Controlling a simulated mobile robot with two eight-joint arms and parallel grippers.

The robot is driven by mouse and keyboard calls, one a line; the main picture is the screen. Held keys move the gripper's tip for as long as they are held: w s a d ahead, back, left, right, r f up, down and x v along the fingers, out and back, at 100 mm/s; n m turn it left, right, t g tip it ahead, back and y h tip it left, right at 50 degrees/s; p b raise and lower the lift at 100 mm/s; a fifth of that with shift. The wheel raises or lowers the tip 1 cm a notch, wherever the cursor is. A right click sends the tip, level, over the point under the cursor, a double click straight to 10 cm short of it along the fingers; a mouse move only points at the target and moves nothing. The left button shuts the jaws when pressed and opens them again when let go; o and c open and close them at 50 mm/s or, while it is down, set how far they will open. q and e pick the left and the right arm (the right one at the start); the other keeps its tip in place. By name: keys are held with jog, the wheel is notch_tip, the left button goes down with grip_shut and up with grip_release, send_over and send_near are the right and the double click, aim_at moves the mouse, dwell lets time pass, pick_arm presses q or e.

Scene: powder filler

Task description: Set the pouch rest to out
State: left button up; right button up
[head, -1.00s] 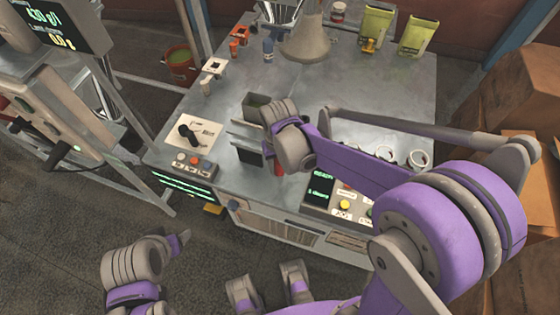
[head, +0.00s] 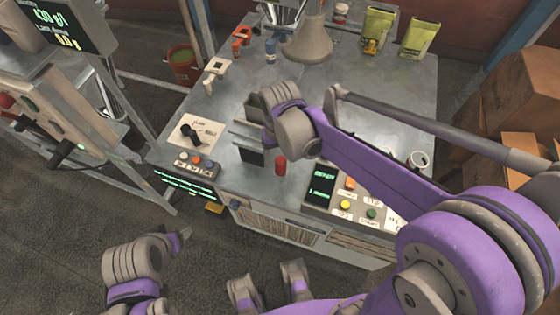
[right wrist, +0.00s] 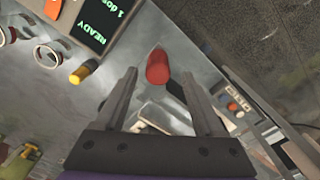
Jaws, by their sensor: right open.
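A red knob (head: 280,165) stands at the front middle of the metal table, beside a dark block with a pale plate (head: 247,131). I cannot tell for sure which part is the pouch rest. In the right wrist view the red knob (right wrist: 157,67) is on a dark stem, between the tips of my open right gripper (right wrist: 159,77). No touch is visible. In the head view my right gripper (head: 262,122) is just behind and left of the knob, its fingers hard to make out. My left wrist shows low on the left; its jaws are unclear.
A control panel (head: 352,204) with a READY screen and coloured buttons is right of the knob. A button box (head: 197,163) and a black rotary switch (head: 191,132) are to its left. Green pouches (head: 417,39) stand at the back right.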

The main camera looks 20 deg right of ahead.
notch_tip(320, 180, up, 5)
dwell(0.6)
jog(key=shift+s+d+r+p, duration=0.1)
jog(key=shift+s+r+p, duration=0.05)
jog(key=shift+p, duration=0.2)
jog(key=s+d+r+t+p, duration=0.1)
jog(key=s+d+t+p, duration=0.1)
jog(key=s, duration=0.4)
jog(key=s+d+r+t+p, duration=0.2)
jog(key=s+d+t+p, duration=0.1)
jog(key=s, duration=0.2)
jog(key=shift+s+r+p, duration=0.25)
jog(key=shift+s+p, duration=0.1)
dwell(1.3)
